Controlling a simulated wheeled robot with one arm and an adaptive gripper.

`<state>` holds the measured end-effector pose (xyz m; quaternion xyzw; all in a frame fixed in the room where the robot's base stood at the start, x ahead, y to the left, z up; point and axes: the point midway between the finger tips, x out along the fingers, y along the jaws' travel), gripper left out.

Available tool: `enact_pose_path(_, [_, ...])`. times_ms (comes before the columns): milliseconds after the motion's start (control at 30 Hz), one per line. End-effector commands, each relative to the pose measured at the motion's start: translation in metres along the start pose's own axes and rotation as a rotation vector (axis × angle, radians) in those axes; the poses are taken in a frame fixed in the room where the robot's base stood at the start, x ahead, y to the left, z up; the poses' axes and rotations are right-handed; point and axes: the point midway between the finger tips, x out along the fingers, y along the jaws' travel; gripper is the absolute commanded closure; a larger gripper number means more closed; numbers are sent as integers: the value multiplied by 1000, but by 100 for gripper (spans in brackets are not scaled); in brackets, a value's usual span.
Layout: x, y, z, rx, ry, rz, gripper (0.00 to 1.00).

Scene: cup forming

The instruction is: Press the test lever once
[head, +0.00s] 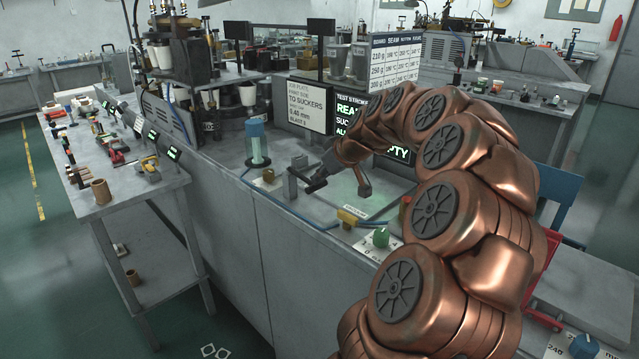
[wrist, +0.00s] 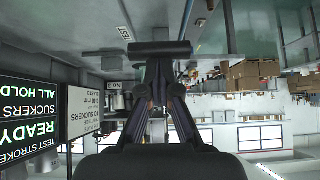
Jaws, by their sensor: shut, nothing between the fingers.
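My gripper (head: 314,184) is shut and empty, low over the light bench top in the head view. In the wrist view its two dark fingers (wrist: 160,72) come together. A dark crossbar (wrist: 160,48) lies at their tips; I cannot tell whether it is the lever's handle or part of the fingers. A dark upright post (head: 292,186), which looks like the test lever, stands just left of the gripper in the head view. Whether they touch is unclear. The status screen (head: 349,116) is partly hidden by my arm; in the wrist view the screen (wrist: 28,120) reads READY.
A yellow block (head: 350,217) and a green knob (head: 381,238) sit at the bench's front right. A white sign (head: 306,103) stands behind. A side table (head: 145,195) holds tools.

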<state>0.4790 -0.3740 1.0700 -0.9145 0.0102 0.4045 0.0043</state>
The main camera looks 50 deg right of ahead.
Motion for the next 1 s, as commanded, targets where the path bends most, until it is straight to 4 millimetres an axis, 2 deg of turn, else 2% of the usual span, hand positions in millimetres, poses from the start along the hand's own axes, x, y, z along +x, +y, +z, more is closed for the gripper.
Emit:
enact_pose_path(33, [6,-1,6,0,14,-2,100])
enact_pose_path(1000, [28,-1,28,-1,295,-3,100])
